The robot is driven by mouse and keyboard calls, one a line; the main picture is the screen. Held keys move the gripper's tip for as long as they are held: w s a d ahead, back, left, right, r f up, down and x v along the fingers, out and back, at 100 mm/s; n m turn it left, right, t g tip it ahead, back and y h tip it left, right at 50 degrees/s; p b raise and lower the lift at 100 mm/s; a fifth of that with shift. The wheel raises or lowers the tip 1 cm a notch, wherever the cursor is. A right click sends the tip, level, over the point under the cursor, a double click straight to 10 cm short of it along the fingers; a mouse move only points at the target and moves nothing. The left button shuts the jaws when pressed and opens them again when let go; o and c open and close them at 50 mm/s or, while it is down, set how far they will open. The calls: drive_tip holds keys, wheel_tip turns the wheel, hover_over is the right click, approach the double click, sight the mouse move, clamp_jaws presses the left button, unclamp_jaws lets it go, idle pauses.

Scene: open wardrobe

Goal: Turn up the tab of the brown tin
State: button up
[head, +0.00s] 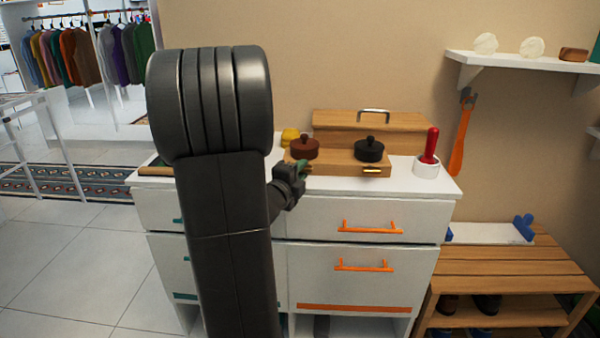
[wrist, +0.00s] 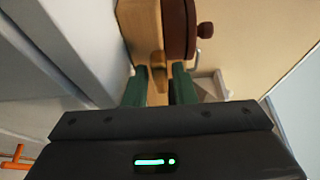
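The brown tin (head: 305,149), a round dark brown pot with a knob, sits on the left part of a low wooden box on the white dresser. In the wrist view the brown tin (wrist: 179,28) appears sideways at the top, against the box's pale wood (wrist: 143,28). A small tan tab (wrist: 157,75) sticks out below it. My gripper (head: 304,167) is at the box's front edge, just below the tin. In the wrist view its green fingers (wrist: 159,84) stand apart, one on each side of the tab. I cannot tell whether they touch it.
A black tin (head: 369,151) sits to the right on the same box, above a brass tab (head: 371,170). A wooden chest (head: 345,122) stands behind. A white cup (head: 426,168) with a red-handled tool is at right, a yellow item (head: 290,136) at left.

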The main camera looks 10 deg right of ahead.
clamp_jaws()
drive_tip(key=shift+m, duration=0.3)
drive_tip(key=m+g+y, duration=0.1)
drive_tip(key=m, duration=0.2)
drive_tip(key=shift+r+b, duration=0.15)
drive_tip(key=shift+b, duration=0.25)
drive_tip(key=m+y, duration=0.1)
drive_tip(key=m, duration=0.2)
drive_tip(key=shift+d+r+g+y, duration=0.1)
drive_tip(key=shift+g+y, duration=0.2)
drive_tip(key=m+y+p, duration=0.1)
drive_tip(key=m, duration=0.1)
drive_tip(key=m+y, duration=0.1)
drive_tip(key=shift+s+d+r+m+p, duration=0.1)
drive_tip(key=shift+d+m+p, duration=0.05)
drive_tip(key=shift+m+p, duration=0.25)
drive_tip(key=m+y, duration=0.2)
drive_tip(key=m, duration=0.1)
drive_tip(key=shift+y+p, duration=0.4)
